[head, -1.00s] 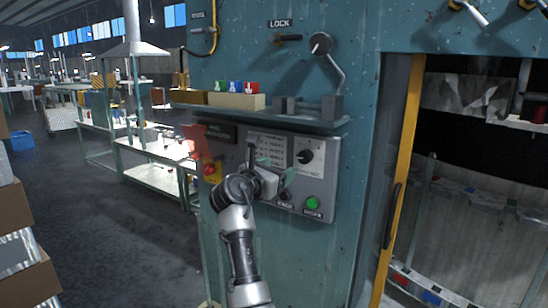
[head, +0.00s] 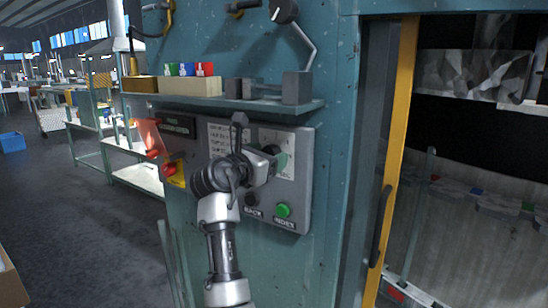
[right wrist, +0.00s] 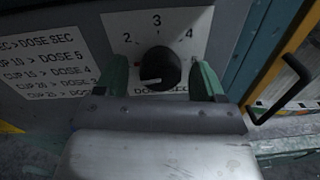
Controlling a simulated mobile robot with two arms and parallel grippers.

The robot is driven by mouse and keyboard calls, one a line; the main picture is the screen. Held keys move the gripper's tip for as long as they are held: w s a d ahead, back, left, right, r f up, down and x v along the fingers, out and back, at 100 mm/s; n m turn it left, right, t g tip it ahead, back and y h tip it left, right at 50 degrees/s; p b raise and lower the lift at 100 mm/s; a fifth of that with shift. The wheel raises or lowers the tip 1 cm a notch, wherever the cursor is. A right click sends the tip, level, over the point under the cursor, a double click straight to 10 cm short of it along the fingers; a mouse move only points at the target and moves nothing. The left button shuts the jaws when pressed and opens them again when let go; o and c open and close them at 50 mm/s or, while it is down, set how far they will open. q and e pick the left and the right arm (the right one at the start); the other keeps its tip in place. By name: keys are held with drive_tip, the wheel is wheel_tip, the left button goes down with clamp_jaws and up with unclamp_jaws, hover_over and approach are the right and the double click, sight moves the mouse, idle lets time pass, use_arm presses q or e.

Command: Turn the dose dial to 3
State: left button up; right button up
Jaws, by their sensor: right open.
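The dose dial (right wrist: 160,68) is a round black knob on a white plate marked 2, 3 and 4. In the right wrist view its white mark points left and slightly down, below the 2; 3 is straight above the knob. My right gripper (right wrist: 162,76) is open, with one green finger on each side of the knob and a visible gap on both sides. In the head view the right gripper (head: 276,160) covers much of the dial (head: 270,149). My left gripper is out of view.
The grey control panel (head: 300,190) also carries a green button (head: 283,210), a dark button beside it and a red emergency knob (head: 170,169) on yellow. A shelf (head: 300,104) with a lever juts out above. A yellow door edge (head: 395,150) stands to the right.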

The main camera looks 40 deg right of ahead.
drive_tip(key=shift+a, duration=0.1)
drive_tip(key=shift+s+a+r, duration=0.1)
drive_tip(key=shift+a+r, duration=0.05)
drive_tip(key=shift+a, duration=0.05)
drive_tip(key=shift+c, duration=0.4)
drive_tip(key=shift+d, duration=0.1)
drive_tip(key=c, duration=0.8)
drive_tip(key=shift+c, duration=0.2)
drive_tip(key=shift+m+t+b, duration=0.3)
drive_tip(key=shift+m+b, duration=1.55)
drive_tip(key=shift+m, duration=7.75)
drive_tip(key=shift+r, duration=0.1)
